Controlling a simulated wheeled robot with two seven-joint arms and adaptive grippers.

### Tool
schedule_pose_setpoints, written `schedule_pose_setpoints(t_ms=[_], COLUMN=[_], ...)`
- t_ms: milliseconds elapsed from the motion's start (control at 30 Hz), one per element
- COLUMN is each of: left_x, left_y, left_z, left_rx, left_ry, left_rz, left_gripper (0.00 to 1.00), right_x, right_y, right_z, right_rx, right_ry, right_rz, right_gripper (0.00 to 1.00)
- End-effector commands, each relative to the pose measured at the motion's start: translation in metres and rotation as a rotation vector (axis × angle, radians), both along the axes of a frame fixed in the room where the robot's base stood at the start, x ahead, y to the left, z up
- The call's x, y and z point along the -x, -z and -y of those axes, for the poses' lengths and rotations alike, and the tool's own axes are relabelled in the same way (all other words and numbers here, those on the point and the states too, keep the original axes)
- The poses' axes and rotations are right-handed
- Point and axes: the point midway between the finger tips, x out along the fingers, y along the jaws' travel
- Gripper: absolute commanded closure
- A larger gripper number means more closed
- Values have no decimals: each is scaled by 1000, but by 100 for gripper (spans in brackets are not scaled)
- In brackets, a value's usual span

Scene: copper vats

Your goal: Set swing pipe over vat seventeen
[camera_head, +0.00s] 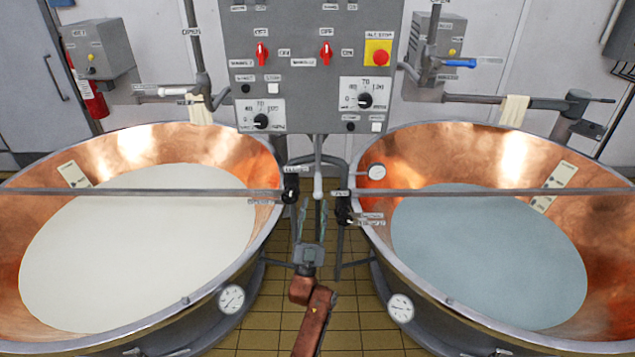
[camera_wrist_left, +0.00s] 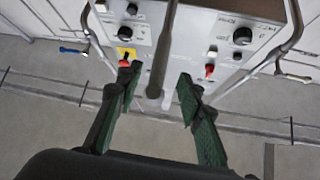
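The swing pipe (camera_head: 318,172) hangs at the middle, below the control panel and between the two vats; its lower end looks pale. My left gripper (camera_head: 310,206) points up at it from below, its fingers apart. In the left wrist view the grey pipe (camera_wrist_left: 166,48) comes down toward the gap between the green-padded fingers (camera_wrist_left: 157,88); I see no clear contact. The left copper vat (camera_head: 265,165) holds white liquid, the right copper vat (camera_head: 480,150) blue-grey liquid. I cannot read which is vat seventeen. My right gripper is not in view.
The control panel (camera_head: 310,60) with red switches stands behind the pipe. A thin rail (camera_head: 150,191) crosses over both vats. Dial gauges (camera_head: 231,299) sit on the vat sides. A narrow tiled floor gap (camera_head: 262,320) lies between the vats.

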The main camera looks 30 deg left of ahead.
Motion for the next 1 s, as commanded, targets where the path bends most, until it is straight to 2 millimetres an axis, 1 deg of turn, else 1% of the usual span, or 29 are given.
schedule_pose_setpoints(t_ms=[33, 300, 500, 633, 867, 1000], left_x=[-2, -30, -46, -50, -51, -51], left_y=[-7, -36, -50, -53, -53, -53], left_z=[-1, -11, -17, -19, -19, -19], left_rx=[-2, -2, -2, -1, -1, -1], left_ry=[-2, 0, -1, 0, 0, 0], left_rz=[7, 6, 3, 1, 1, 1], left_gripper=[66, 66, 66, 66, 66, 74], right_x=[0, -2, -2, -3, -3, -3], right_y=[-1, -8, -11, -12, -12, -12], right_z=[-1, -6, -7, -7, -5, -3], right_rx=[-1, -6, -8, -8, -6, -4], right_ry=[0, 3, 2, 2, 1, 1], right_rz=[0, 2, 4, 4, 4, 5], right_gripper=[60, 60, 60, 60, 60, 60])
